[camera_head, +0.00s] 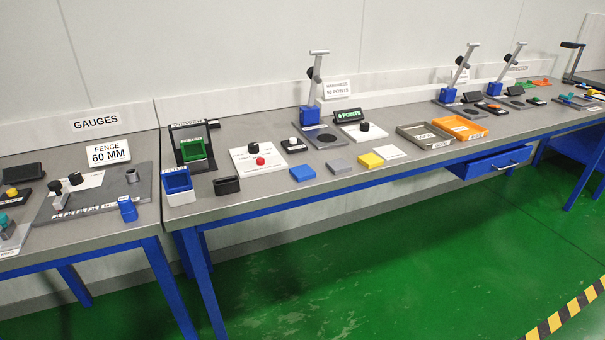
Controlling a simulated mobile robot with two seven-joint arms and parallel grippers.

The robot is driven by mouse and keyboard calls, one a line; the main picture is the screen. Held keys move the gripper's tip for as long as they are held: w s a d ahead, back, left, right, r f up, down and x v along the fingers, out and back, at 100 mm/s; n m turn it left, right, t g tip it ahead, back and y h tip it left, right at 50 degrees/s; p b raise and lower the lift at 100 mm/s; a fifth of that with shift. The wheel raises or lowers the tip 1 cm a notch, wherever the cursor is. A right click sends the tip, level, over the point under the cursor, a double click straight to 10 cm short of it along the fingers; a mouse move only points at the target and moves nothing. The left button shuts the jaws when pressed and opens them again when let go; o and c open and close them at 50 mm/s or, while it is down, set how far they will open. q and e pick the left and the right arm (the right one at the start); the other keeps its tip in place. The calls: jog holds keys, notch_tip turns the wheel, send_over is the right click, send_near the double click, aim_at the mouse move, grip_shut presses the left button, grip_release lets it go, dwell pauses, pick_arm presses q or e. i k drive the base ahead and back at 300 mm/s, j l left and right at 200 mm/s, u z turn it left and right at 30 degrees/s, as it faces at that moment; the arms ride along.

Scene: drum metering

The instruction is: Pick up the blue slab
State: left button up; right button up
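The blue slab (302,173) lies flat on the grey workbench (250,203), close to its front edge. It is the leftmost of a row of small flat slabs. A grey slab (338,166) lies just right of it, then a yellow slab (370,161) and a white slab (390,152). Nothing covers the blue slab. Neither of my grippers shows in the head view.
Left of the slab stand a black holder (226,185) and a blue-and-white bin (178,186). Behind it are a white panel with knobs (258,157) and a stand with a blue base (310,115). Green floor (400,250) in front is clear.

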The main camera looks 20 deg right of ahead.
aim_at(301, 173)
jog(key=i+l+u, duration=0.25)
jog(key=l, duration=0.25)
jog(key=l+u, duration=0.25)
jog(key=l, duration=0.25)
jog(key=l+u, duration=0.25)
jog(key=l, duration=0.3)
jog(key=i, duration=0.05)
